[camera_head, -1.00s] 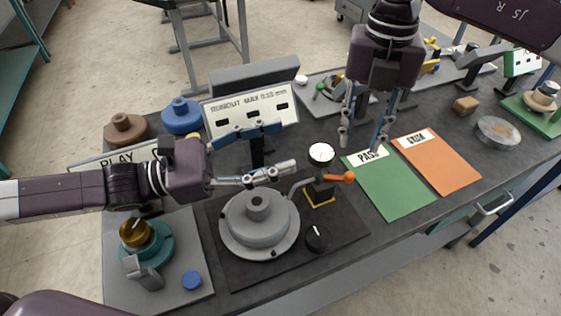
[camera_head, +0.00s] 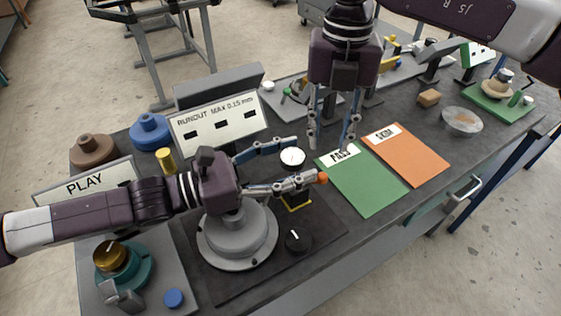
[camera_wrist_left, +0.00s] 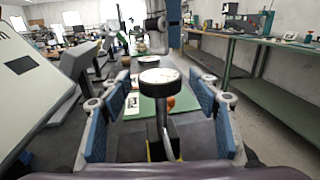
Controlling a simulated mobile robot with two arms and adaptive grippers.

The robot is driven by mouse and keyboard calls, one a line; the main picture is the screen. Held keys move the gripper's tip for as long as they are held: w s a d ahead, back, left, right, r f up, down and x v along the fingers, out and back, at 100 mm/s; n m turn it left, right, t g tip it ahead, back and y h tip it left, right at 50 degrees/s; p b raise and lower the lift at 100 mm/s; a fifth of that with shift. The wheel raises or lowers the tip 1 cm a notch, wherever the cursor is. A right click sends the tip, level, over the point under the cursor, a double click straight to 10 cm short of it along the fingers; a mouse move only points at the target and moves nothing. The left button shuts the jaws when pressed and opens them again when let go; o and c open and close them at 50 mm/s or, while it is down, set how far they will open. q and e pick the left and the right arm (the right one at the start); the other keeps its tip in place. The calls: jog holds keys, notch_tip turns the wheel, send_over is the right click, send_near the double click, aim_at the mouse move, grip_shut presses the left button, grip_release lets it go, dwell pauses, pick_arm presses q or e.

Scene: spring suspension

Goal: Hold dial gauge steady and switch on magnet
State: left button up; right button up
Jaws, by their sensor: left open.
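The dial gauge (camera_head: 292,157) has a round white face and stands on its magnetic base (camera_head: 296,198), which has a yellow edge and is partly hidden by my left gripper. The orange lever knob (camera_head: 322,178) shows beside the lower left fingertip. My left gripper (camera_head: 303,163) is open, its blue fingers on either side of the gauge. In the left wrist view, the gauge (camera_wrist_left: 160,76) and its stem sit between the spread fingers; contact is not visible. My right gripper (camera_head: 332,142) is open and empty, pointing down above the green PASS sheet's far left corner.
The grey round hub (camera_head: 235,245) lies under my left wrist, with a black knob (camera_head: 298,241) right of it. The RUNOUT sign (camera_head: 218,122) stands behind. The green PASS sheet (camera_head: 370,190) and orange SKIM sheet (camera_head: 412,165) lie flat to the right.

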pick_arm(q)
jog(key=c, duration=1.5)
grip_shut()
pick_arm(e)
jog(key=c, duration=0.3)
jog(key=shift+s, duration=0.25)
jog(key=shift+c, duration=1.4)
jog(key=s+d+n+t, duration=0.1)
jog(key=s+n, duration=0.1)
jog(key=s+d+n+y, duration=0.1)
jog(key=s+d+n, duration=0.1)
jog(key=s, duration=0.1)
jog(key=s+d+n+t, duration=0.1)
jog(key=s, duration=0.1)
jog(key=shift+s+d+n+t+y, duration=0.15)
jog(key=shift+s+n+t+y, duration=0.15)
jog(key=shift+n+y, duration=0.1)
grip_shut()
jog(key=shift+s+d+r+n+t, duration=0.1)
jog(key=shift+s+d+n+t, duration=0.3)
jog(key=shift+s+d+n, duration=0.15)
